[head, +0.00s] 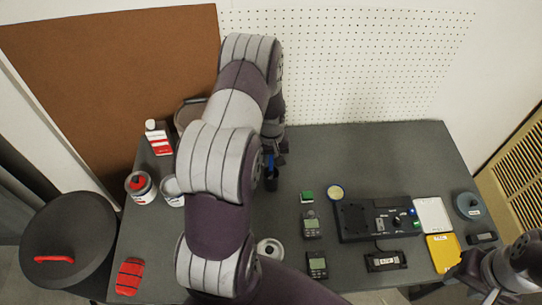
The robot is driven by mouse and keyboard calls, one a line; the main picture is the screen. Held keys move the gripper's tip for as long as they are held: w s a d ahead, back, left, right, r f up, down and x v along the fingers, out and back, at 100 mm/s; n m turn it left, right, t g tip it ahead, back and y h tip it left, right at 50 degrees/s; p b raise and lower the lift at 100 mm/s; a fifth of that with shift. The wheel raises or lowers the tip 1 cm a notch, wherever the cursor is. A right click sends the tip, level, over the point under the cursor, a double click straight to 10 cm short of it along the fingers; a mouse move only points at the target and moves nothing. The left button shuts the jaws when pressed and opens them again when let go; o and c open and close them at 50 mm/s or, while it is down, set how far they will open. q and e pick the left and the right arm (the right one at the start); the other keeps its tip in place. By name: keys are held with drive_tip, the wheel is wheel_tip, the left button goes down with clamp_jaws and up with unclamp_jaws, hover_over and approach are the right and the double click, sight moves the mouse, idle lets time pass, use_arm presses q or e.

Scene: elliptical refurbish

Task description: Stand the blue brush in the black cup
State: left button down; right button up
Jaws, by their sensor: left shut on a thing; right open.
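My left arm crosses the middle of the head view, and its gripper (277,152) points down, partly hidden behind the arm. It is shut on the blue brush (269,163), of which only a small blue part shows. The black cup (271,183) stands on the table just below the brush. The brush overlaps the cup's top in this view; I cannot tell whether its lower end is inside the cup. My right gripper (474,274) is open at the lower right corner, away from the brush and cup.
The grey table (340,155) is clear behind the black control box (376,217). Two small meters (312,224), a yellow tray (443,252) and a white tray (432,214) lie to the right. Cans and a bottle (158,138) stand left. A pegboard (350,60) rises behind.

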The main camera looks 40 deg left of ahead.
use_arm(q)
drive_tip(key=shift+f, duration=0.1)
drive_tip(key=c, duration=1)
unclamp_jaws()
wheel_tip(320, 180, up, 12)
drive_tip(key=shift+s+d+r+b, duration=0.1)
drive_tip(key=shift+r+b, duration=0.05)
drive_tip(key=shift+b, duration=0.6)
drive_tip(key=shift+r, duration=0.25)
